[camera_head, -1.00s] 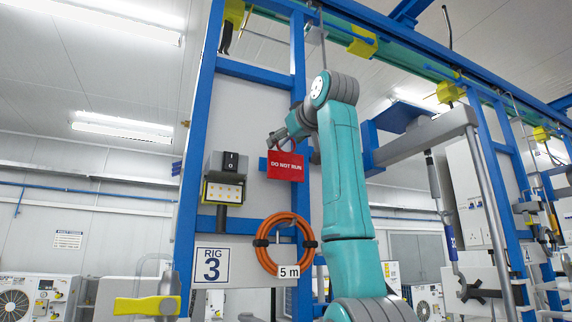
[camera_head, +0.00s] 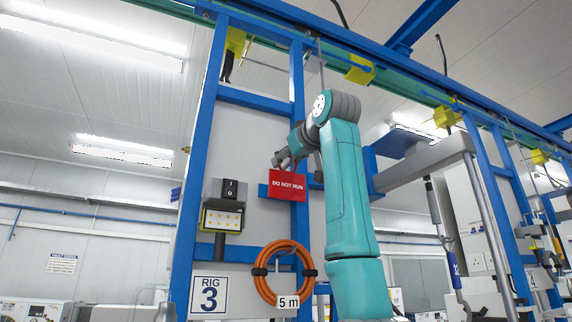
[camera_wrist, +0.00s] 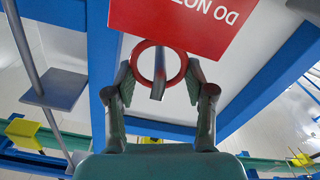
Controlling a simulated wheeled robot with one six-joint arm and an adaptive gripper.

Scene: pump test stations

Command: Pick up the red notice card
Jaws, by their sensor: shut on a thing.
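The red notice card (camera_head: 288,185), marked DO NOT RUN, is at my gripper (camera_head: 282,162), in front of a blue crossbar of the rig frame. It hangs slightly tilted. In the wrist view the card (camera_wrist: 172,25) is upside down and cut off by the top edge. A red ring (camera_wrist: 140,66) shows at its edge, between the two fingers of my gripper (camera_wrist: 160,70). The fingers are shut on the card at this ring. A grey peg-like piece (camera_wrist: 159,82) shows inside the ring; I cannot tell whether it still passes through.
An orange hose coil (camera_head: 262,285) hangs below, beside the RIG 3 sign (camera_head: 209,295). Blue posts (camera_head: 299,110) stand close around the arm. A grey bracket arm (camera_head: 425,160) juts out on the right.

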